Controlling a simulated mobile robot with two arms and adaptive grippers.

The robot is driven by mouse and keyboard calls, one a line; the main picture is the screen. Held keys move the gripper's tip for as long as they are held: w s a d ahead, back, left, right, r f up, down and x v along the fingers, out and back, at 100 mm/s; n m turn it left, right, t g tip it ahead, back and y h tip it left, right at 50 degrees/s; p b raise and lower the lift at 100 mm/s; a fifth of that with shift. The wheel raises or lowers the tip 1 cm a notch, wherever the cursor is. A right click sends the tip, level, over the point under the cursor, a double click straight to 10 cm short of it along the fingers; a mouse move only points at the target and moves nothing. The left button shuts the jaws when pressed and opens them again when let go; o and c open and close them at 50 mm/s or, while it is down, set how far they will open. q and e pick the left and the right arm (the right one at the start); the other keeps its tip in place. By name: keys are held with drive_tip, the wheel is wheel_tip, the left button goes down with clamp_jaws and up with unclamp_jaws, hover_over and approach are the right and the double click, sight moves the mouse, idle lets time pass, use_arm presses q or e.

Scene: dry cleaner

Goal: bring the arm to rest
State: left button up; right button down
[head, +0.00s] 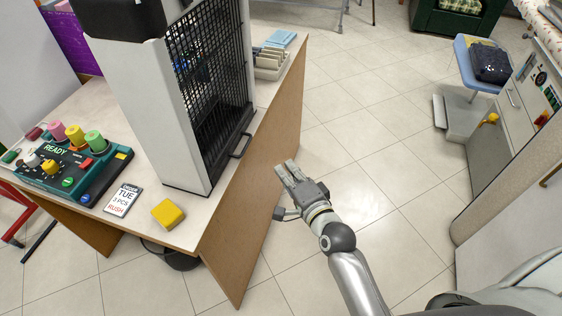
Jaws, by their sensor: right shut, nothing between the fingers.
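My right gripper (287,171) is shut and empty. It hangs over the floor just to the right of the counter's wooden side panel, with its fingers pointing up and left in the head view. My right arm (352,272) comes in from the bottom right, partly bent. My left gripper is not in view.
The counter (229,211) carries a mesh-doored cabinet (203,77), a green control box (75,166), a yellow block (167,213) and a ticket card (123,200). A grey machine (510,95) stands at right, near a blue board with dark folded cloth (491,63). Tiled floor between is clear.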

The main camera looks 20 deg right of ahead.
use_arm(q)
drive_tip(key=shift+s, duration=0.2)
use_arm(e)
drive_tip(key=shift+s, duration=0.2)
drive_tip(key=s+f+n+g, duration=0.3)
drive_tip(key=s+f, duration=0.1)
drive_tip(key=f, duration=0.7)
drive_tip(key=s+f+n+g, duration=0.2)
drive_tip(key=s+f, duration=0.2)
drive_tip(key=f, duration=0.6)
drive_tip(key=s+f+n+g, duration=0.3)
drive_tip(key=s+f, duration=0.2)
drive_tip(key=f, duration=0.6)
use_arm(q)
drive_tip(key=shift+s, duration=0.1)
use_arm(e)
drive_tip(key=s+d+f+n+g+h, duration=0.1)
drive_tip(key=s+d+f+n+g, duration=0.1)
drive_tip(key=s+f, duration=0.4)
drive_tip(key=s+d+f+n+g, duration=0.2)
drive_tip(key=s+f, duration=0.4)
drive_tip(key=s, duration=0.8)
drive_tip(key=s+d+f+n+g+h, duration=0.1)
drive_tip(key=s+d+f+n+g, duration=0.2)
drive_tip(key=s, duration=0.7)
wheel_tip(320, 180, down, 3)
drive_tip(key=shift+d+r+n+h, duration=0.1)
drive_tip(key=shift+d+n+h, duration=0.3)
drive_tip(key=shift+n, duration=0.6)
